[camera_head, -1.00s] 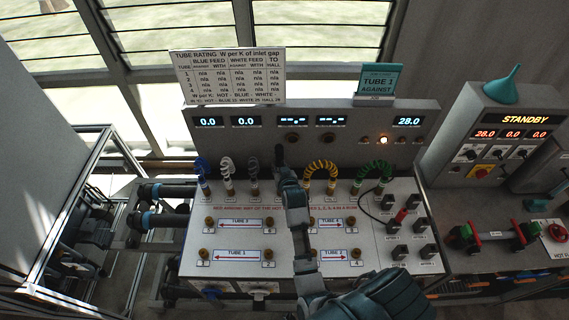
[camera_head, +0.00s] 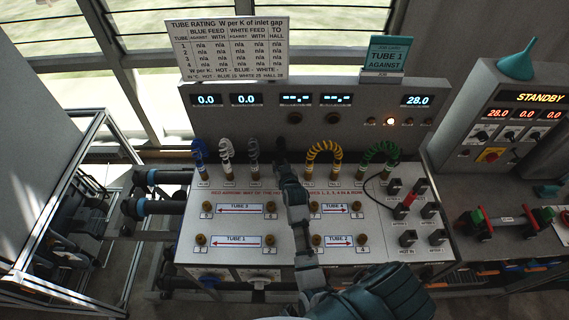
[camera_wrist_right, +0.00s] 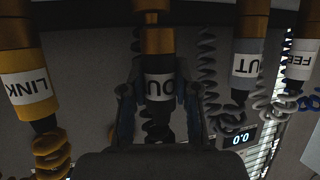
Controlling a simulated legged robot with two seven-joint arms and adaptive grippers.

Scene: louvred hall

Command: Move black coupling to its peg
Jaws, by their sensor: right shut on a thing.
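My right gripper (camera_head: 282,164) stands at the back row of couplings on the sloped white panel (camera_head: 230,290), between the grey and yellow hoses. The gripper hides most of this coupling in the head view. I cannot tell whether it is seated or lifted, and I cannot tell which peg is its own. My left gripper is not in view.
Grey (camera_head: 254,155), white (camera_head: 227,160) and blue (camera_head: 199,160) hoses stand left of the gripper, yellow (camera_head: 323,150) and green (camera_head: 380,152) ones right. Several brass pegs (camera_head: 270,241) stand lower on the panel. Black switches (camera_head: 408,238) and a thin cable are at the right.

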